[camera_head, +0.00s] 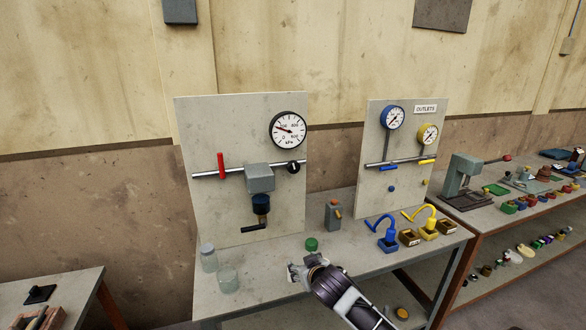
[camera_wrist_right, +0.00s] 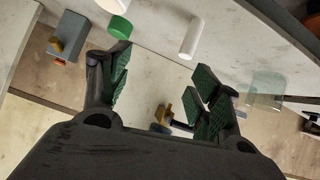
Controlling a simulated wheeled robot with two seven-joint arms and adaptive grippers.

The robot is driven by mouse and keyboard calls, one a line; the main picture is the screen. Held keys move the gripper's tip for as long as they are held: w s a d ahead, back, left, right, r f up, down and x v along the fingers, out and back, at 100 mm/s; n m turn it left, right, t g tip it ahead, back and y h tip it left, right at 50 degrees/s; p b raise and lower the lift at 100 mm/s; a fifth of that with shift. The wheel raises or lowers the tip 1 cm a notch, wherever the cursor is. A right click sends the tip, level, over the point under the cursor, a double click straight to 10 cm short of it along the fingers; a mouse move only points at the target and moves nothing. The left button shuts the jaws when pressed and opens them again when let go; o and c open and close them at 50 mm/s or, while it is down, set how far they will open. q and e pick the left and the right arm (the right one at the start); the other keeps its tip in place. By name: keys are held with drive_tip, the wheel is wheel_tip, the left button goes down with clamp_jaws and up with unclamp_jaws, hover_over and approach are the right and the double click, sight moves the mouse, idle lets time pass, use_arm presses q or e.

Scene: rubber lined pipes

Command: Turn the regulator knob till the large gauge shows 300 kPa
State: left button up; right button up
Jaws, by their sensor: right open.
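The grey panel (camera_head: 235,130) carries the large round gauge (camera_head: 288,130) with a white face marked in kPa. Its needle points to the left side of the dial; the exact reading is too small to tell. Below it on a horizontal pipe sits a grey regulator body (camera_head: 260,178). A dark blue knob (camera_head: 261,203) is under that body. My right gripper (camera_head: 297,268) is low in front of the panel, below and right of the knob, apart from it. In the right wrist view its green-padded fingers (camera_wrist_right: 162,82) are spread, with nothing held. My left gripper is not in view.
A red lever (camera_head: 221,166) and a black round handle (camera_head: 294,167) sit on the pipe. A black lever (camera_head: 254,228) is below the knob. Glass jars (camera_head: 228,280) stand at the bench's left. A green cap (camera_head: 311,243) and grey device (camera_head: 333,214) stand near my right gripper.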

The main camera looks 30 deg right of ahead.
drive_tip(key=w+d+r+t, duration=0.2)
drive_tip(key=w+r, duration=0.1)
drive_tip(key=r, duration=0.3)
drive_tip(key=w+d+r+t, duration=0.1)
drive_tip(key=w+d+r, duration=0.15)
drive_tip(key=r, duration=0.35)
drive_tip(key=m+t+h, duration=0.1)
drive_tip(key=t, duration=0.2)
approach(294, 167)
drive_tip(key=s, duration=0.3)
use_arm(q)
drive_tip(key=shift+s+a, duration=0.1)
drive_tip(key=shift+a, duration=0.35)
use_arm(e)
drive_tip(key=shift+w+a+f, duration=0.1)
drive_tip(key=shift+a+f, duration=0.1)
drive_tip(key=shift+f, duration=0.05)
drive_tip(key=shift+w, duration=0.1)
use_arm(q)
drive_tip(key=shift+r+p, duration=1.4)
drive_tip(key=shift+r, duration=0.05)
use_arm(e)
drive_tip(key=shift+r+x, duration=0.15)
drive_tip(key=shift+x, duration=3.25)
drive_tip(key=shift+r+x, duration=0.15)
drive_tip(key=shift+x, duration=3.25)
drive_tip(key=c, duration=1)
drive_tip(key=shift+c, duration=0.2)
